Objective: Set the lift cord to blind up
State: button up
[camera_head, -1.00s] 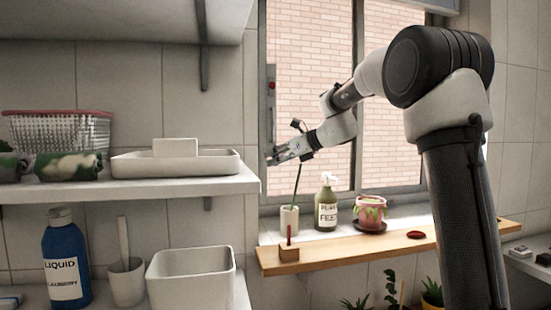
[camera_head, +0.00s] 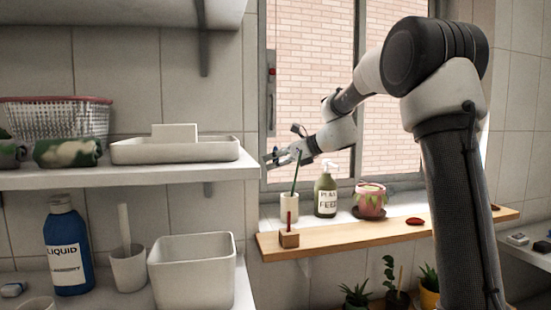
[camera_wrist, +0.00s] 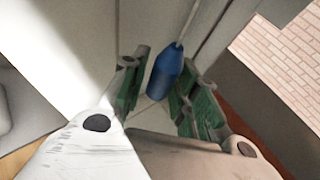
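In the wrist view a blue pull (camera_wrist: 165,72) hangs at the end of a thin pale cord (camera_wrist: 185,25), which runs up and out of the picture. My gripper (camera_wrist: 163,65) is open, with its green-padded fingers on either side of the pull. A gap shows beside the pull, and I cannot tell how deep it lies between the fingers. In the head view my gripper (camera_head: 268,158) is in front of the left window frame, just right of the shelf end. The pull and cord cannot be made out there.
The shelf (camera_head: 130,178) with a white tray (camera_head: 180,150) ends close left of my gripper. A wooden ledge (camera_head: 350,235) runs in front.

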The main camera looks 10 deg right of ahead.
jog(key=shift+o, duration=0.3)
jog(key=shift+r, duration=0.25)
jog(key=shift+s+d+r, duration=0.1)
jog(key=shift+s+d, duration=0.05)
jog(key=shift+d, duration=0.05)
jog(key=v, duration=1.1)
jog(key=shift+s+d, duration=0.2)
